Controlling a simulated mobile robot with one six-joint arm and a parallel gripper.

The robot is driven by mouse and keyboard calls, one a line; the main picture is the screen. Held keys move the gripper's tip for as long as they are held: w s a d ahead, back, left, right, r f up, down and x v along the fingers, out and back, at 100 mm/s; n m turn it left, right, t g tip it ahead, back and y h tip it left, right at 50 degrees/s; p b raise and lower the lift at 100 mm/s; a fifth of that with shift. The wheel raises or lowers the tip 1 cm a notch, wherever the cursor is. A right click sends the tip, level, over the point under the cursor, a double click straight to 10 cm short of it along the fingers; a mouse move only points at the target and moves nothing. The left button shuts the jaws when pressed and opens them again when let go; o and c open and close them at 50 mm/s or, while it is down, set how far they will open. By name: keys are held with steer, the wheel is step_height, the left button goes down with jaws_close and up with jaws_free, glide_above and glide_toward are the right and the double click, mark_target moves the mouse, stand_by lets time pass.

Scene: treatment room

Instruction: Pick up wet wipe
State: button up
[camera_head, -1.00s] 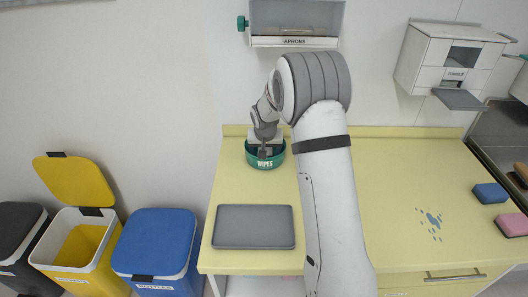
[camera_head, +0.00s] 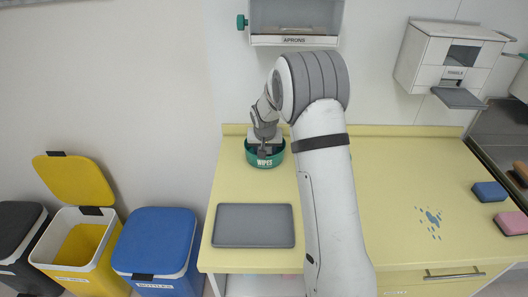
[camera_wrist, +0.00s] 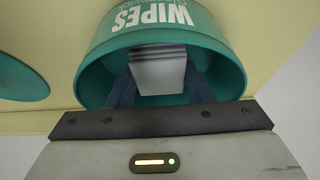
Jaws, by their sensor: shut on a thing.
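The green wipes tub (camera_head: 265,156), lettered WIPES, stands at the back left of the yellow counter. My gripper (camera_head: 265,150) reaches down into its open top. In the wrist view the tub (camera_wrist: 215,45) fills the upper middle, and the dark fingers of my gripper (camera_wrist: 160,88) are inside its rim. A white wet wipe (camera_wrist: 158,68) shows between the fingers, and they are shut on it. The fingertips themselves are hidden in the tub. In the head view the wipe cannot be made out.
A grey tray (camera_head: 253,226) lies on the counter in front of the tub. Blue spots (camera_head: 430,222) mark the counter at right, near a blue sponge (camera_head: 489,192) and a pink one (camera_head: 511,223). Bins with a yellow lid (camera_head: 75,182) and a blue lid (camera_head: 157,240) stand at left.

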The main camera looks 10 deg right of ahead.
step_height(320, 180, up, 10)
steer(key=b, duration=0.1)
stand_by(0.4)
steer(key=o, duration=0.4)
steer(key=shift+c, duration=1.3)
